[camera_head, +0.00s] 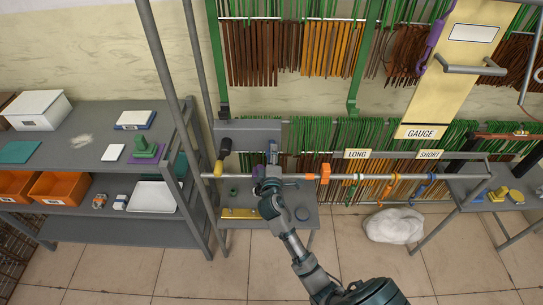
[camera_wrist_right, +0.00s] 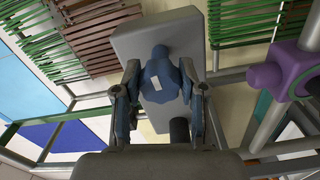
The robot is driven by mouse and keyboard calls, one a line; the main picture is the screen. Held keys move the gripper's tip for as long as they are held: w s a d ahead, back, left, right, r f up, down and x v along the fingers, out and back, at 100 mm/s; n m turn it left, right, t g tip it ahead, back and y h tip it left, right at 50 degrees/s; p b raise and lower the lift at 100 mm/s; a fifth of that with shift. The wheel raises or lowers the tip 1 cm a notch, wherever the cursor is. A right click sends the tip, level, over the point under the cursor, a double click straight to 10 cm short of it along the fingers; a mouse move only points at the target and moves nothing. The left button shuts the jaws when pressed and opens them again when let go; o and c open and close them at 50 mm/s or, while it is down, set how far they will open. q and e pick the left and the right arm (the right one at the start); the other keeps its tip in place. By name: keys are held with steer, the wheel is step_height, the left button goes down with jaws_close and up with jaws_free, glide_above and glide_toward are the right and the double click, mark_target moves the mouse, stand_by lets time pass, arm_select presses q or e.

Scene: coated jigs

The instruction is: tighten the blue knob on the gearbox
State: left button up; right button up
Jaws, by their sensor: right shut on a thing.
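The gearbox is a grey box (camera_head: 250,131) on the stand in the head view. Its grey face (camera_wrist_right: 185,32) fills the upper middle of the right wrist view. The blue knob (camera_wrist_right: 160,88), with a small white mark, sits in front of that face between the fingers. My right gripper (camera_head: 271,158) is at the gearbox, just below the box in the head view. In the right wrist view my right gripper (camera_wrist_right: 160,76) is shut on the blue knob, one finger on each side. The knob is hidden behind the gripper in the head view. My left gripper is not in view.
A horizontal rail (camera_head: 390,176) with coloured hooks runs right of my gripper. A dark shelf (camera_head: 100,128) with bins and trays stands at left. A white bag (camera_head: 394,226) lies on the floor. In the right wrist view a purple part (camera_wrist_right: 290,72) is close on the right.

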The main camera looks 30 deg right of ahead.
steer(key=shift+f+m, duration=0.4)
steer(key=shift+f, duration=0.1)
steer(key=o, duration=0.9)
steer(key=shift+o, duration=1.3)
steer(key=shift+s+r, duration=0.1)
steer(key=shift+r, duration=0.15)
steer(key=v, duration=1.2)
steer(key=shift+d, duration=0.1)
